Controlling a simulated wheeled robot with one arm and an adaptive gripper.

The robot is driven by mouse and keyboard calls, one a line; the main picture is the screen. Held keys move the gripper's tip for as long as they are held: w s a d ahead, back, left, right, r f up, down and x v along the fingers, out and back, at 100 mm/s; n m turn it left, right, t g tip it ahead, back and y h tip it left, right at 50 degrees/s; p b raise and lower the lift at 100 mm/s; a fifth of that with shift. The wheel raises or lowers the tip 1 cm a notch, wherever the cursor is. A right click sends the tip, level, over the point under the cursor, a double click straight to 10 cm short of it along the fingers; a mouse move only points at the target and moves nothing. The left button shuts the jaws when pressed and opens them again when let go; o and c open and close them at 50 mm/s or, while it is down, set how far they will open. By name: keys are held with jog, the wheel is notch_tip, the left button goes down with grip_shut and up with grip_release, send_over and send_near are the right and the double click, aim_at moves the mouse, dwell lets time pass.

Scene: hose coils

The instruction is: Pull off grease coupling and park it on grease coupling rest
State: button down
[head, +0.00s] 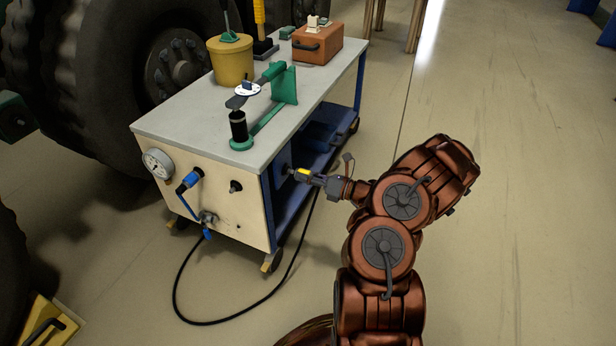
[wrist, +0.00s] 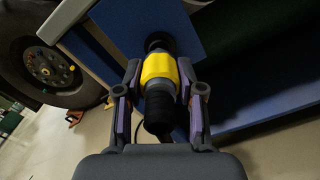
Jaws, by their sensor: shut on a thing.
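The grease coupling (head: 302,174) has a yellow band and a black rear end; it also shows in the wrist view (wrist: 159,70). My gripper (head: 312,178) is shut on it, with one finger on each side of its body in the wrist view (wrist: 158,82). The coupling's front end meets a dark round fitting (wrist: 159,41) on the blue panel (wrist: 195,30) at the cart's side. I cannot tell whether it is fully seated there. A short black peg (head: 236,186) sticks out of the cart's pale end panel; I cannot tell whether it is the grease coupling rest.
A black hose (head: 178,290) loops over the floor beside the cart (head: 150,200). The end panel carries a gauge (head: 157,164) and a blue coupling (head: 190,180). A yellow bucket (head: 230,62) and an orange box (head: 318,46) stand on top. Floor on the right is clear.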

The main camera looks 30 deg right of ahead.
jog(key=shift+x, duration=1.3)
dwell(0.4)
jog(key=c, duration=0.6)
grip_release()
jog(key=shift+c, duration=0.2)
jog(key=shift+o, duration=1.3)
jog(key=shift+p+v, duration=1.45)
jog(key=shift+v, duration=0.85)
jog(key=v, duration=1.2)
